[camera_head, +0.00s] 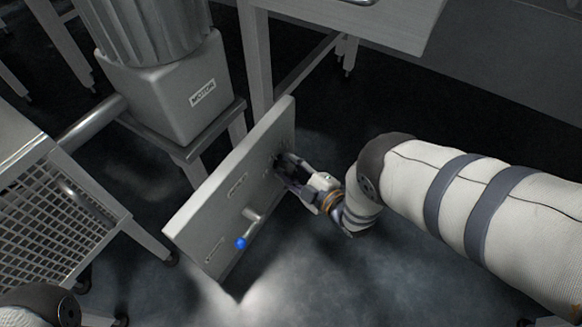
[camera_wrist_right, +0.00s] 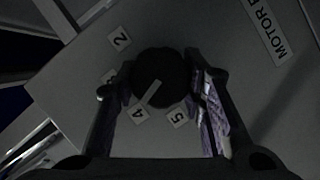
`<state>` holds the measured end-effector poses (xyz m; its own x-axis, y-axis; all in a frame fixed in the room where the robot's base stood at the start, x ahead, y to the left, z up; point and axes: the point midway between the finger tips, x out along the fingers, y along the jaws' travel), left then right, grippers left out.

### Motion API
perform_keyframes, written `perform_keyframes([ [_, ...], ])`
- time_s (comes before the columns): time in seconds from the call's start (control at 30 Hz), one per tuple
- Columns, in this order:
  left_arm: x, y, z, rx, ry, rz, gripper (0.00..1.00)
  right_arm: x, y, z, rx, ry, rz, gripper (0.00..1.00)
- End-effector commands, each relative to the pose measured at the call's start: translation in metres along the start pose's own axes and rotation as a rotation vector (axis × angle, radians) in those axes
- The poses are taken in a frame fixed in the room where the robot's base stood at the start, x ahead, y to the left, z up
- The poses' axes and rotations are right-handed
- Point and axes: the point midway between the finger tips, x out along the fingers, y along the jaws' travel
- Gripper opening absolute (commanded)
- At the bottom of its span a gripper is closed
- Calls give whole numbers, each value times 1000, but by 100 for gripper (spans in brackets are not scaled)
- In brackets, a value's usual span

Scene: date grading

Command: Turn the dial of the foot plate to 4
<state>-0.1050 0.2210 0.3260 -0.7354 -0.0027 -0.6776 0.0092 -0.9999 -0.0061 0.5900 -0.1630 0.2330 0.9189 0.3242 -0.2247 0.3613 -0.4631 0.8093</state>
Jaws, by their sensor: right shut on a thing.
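The foot plate (camera_head: 215,205) is a pale upright panel in the middle of the head view. Its dial (camera_wrist_right: 160,72) is a round black knob in the right wrist view, with a pale pointer bar. Number labels 2 (camera_wrist_right: 120,38), 4 (camera_wrist_right: 138,113) and 5 (camera_wrist_right: 178,115) stand around it; another label between 2 and 4 is partly hidden. The pointer's outer end lies towards the 4 label. My right gripper (camera_head: 280,165) is at the plate's upper right part; in the wrist view its fingers (camera_wrist_right: 160,90) are shut on the dial from both sides. My left gripper is out of view.
A lever with a blue knob (camera_head: 240,242) sticks out low on the plate. A grey motor housing (camera_head: 165,95) stands behind it on a stand. A mesh-sided frame (camera_head: 60,215) is at left and a table (camera_head: 390,25) at the top.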

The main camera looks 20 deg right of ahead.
Motion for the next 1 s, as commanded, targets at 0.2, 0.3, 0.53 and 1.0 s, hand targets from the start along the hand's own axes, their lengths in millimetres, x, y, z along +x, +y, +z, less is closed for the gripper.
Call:
perform_keyframes([
  [0.2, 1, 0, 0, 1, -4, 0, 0, 0, -1, 1, -77, -2, 30, 9],
  [0.3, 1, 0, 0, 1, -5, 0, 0, 0, -1, 1, -97, -2, 39, 9],
  [0.53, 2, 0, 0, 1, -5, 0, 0, 0, -1, 2, -115, -3, 47, 9],
  [1.0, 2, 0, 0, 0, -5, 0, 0, 0, 0, 1, -114, -2, 47, 58],
])
